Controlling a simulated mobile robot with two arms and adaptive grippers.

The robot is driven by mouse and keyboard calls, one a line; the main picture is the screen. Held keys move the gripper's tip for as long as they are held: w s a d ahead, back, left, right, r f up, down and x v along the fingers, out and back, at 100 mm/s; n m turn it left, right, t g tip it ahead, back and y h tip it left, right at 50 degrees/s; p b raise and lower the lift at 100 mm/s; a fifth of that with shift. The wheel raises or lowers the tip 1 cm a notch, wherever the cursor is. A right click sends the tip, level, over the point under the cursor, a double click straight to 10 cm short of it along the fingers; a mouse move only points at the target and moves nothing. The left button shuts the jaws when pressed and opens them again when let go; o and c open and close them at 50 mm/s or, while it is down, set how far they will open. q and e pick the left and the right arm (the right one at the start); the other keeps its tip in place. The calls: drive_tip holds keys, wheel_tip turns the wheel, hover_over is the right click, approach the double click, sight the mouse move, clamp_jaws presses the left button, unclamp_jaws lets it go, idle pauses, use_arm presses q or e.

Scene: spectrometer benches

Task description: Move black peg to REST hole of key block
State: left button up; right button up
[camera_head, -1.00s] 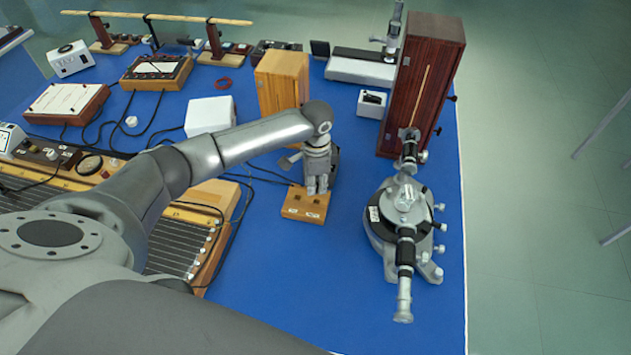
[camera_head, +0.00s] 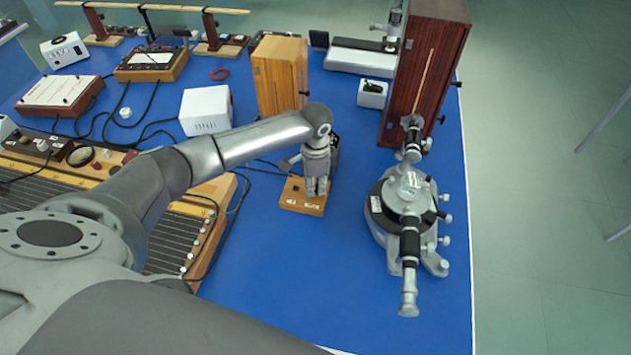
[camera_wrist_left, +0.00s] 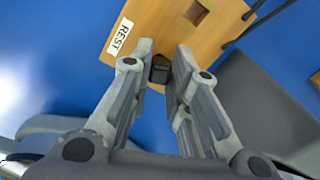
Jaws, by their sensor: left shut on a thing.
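The key block (camera_head: 298,199) is a small wooden block with white labels, lying on the blue table. My left gripper (camera_head: 317,191) points down over its right part in the head view. In the left wrist view the gripper (camera_wrist_left: 160,68) is shut on the black peg (camera_wrist_left: 159,72), a short dark piece between the fingertips. The peg is over the block's edge area beside the REST label (camera_wrist_left: 121,36). An empty square hole (camera_wrist_left: 196,13) shows farther along the block (camera_wrist_left: 160,22). The peg's lower end and the REST hole are hidden. My right gripper is out of view.
A spectrometer (camera_head: 408,215) stands right of the block, with a tall dark-red wooden cabinet (camera_head: 425,75) behind it. A light wooden box (camera_head: 280,75) and a white box (camera_head: 206,110) stand behind my arm. Blue table is clear in front of the block.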

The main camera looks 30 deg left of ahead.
use_arm(q)
drive_tip(key=shift+f, duration=0.1)
drive_tip(key=o, duration=0.9)
wheel_tip(320, 180, up, 12)
idle(0.3)
drive_tip(key=shift+f, duration=0.1)
